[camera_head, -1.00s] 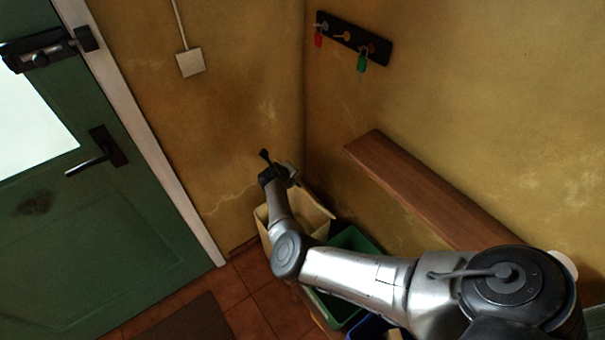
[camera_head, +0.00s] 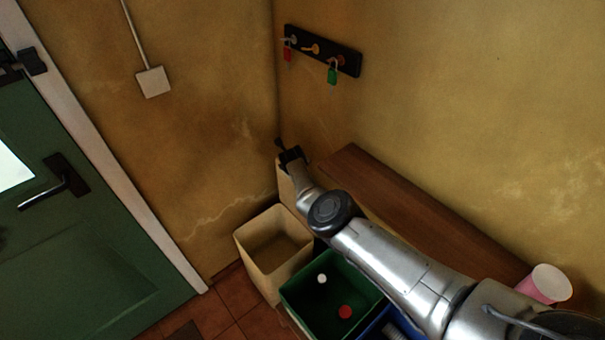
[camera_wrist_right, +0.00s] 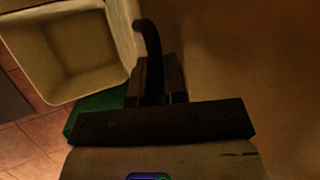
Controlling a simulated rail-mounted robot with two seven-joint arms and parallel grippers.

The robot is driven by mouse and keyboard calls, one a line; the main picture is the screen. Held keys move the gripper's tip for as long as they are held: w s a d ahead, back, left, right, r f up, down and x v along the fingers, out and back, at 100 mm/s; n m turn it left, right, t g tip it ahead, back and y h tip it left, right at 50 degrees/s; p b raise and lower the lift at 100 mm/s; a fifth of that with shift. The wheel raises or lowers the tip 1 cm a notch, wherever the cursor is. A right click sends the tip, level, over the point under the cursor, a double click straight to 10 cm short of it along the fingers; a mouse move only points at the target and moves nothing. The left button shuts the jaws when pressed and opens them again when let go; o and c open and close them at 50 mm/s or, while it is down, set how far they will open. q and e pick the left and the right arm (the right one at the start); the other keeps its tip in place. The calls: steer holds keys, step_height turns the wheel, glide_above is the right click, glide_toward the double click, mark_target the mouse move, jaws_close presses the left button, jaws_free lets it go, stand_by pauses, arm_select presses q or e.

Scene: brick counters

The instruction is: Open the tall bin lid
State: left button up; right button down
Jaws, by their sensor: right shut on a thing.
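The tall cream bin (camera_head: 252,262) stands on the floor in the corner. Its mouth is uncovered and its inside looks empty. Its cream lid (camera_head: 286,187) stands raised at the bin's right side, partly hidden by my arm. My right gripper (camera_head: 290,156) is at the top of the raised lid. In the right wrist view the gripper (camera_wrist_right: 157,85) is shut on a dark curved handle (camera_wrist_right: 149,42) beside the lid (camera_wrist_right: 125,28). The open bin (camera_wrist_right: 47,88) shows at the left there. My left gripper is not in view.
A green bin (camera_head: 300,298) with a white and a red item inside stands beside the tall bin, then a blue bin (camera_head: 378,330). A wooden shelf (camera_head: 420,215) with a pink cup (camera_head: 545,284) runs along the right wall. Above hangs a key rack (camera_head: 322,50).

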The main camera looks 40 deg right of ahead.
steer(key=shift+d+f, duration=0.1)
stand_by(0.4)
steer(key=c, duration=1.2)
jaws_free()
